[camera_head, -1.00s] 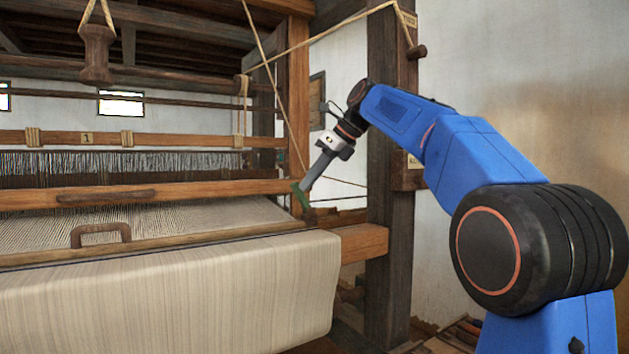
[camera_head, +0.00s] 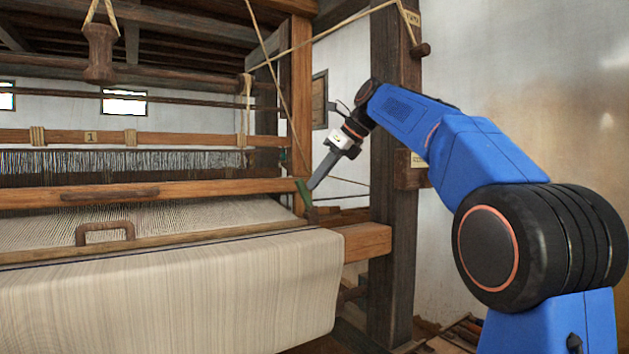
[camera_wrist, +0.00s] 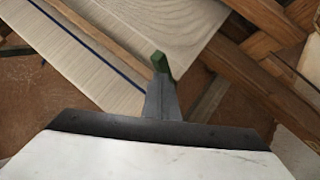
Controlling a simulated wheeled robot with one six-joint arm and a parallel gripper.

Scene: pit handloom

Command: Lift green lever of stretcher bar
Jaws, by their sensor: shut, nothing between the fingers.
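The green lever (camera_head: 304,192) stands tilted at the right edge of the woven cloth, its top leaning left. It also shows in the wrist view as a green piece (camera_wrist: 160,63) just beyond my fingertips. A long wooden bar (camera_head: 200,237) crosses the cloth and runs toward the lever's foot; their joint is too small to make out. My gripper (camera_head: 312,186) is shut and empty, pointing down and left, with its tips at the lever. In the wrist view the shut fingers (camera_wrist: 161,95) partly overlap the lever's lower part. I cannot tell whether they touch.
The cloth roll (camera_head: 170,290) fills the front left. A wooden beam (camera_head: 365,241) and a dark upright post (camera_head: 395,260) stand right of the lever. A lighter post (camera_head: 301,90) rises behind it, with cords (camera_head: 268,45) slanting above.

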